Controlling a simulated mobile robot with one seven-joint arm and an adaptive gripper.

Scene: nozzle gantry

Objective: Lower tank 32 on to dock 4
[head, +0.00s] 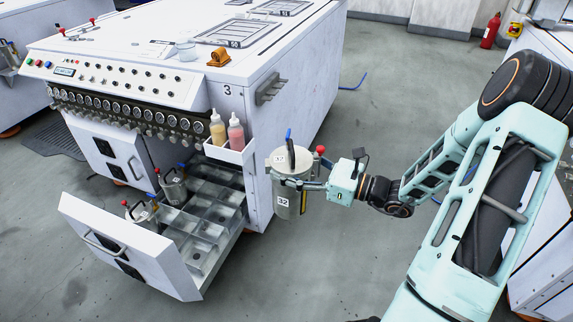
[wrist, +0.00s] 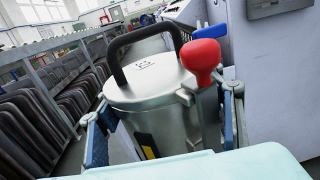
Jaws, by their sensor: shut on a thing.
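Tank 32 (head: 283,201) is a silver metal canister with a black top handle, a red ball knob and a blue lever. It hangs upright beside the near corner of the white machine. My gripper (head: 298,185) is shut around its body, coming from the right. In the wrist view the tank (wrist: 158,110) sits between the two blue-padded fingers of my gripper (wrist: 166,128). No label reading 4 is legible, so I cannot tell which place is dock 4.
A small tray (head: 230,152) with two bottles juts out close left of the tank. An open drawer (head: 130,245) holds smaller canisters and empty compartments. Grey floor (head: 330,270) is clear below right.

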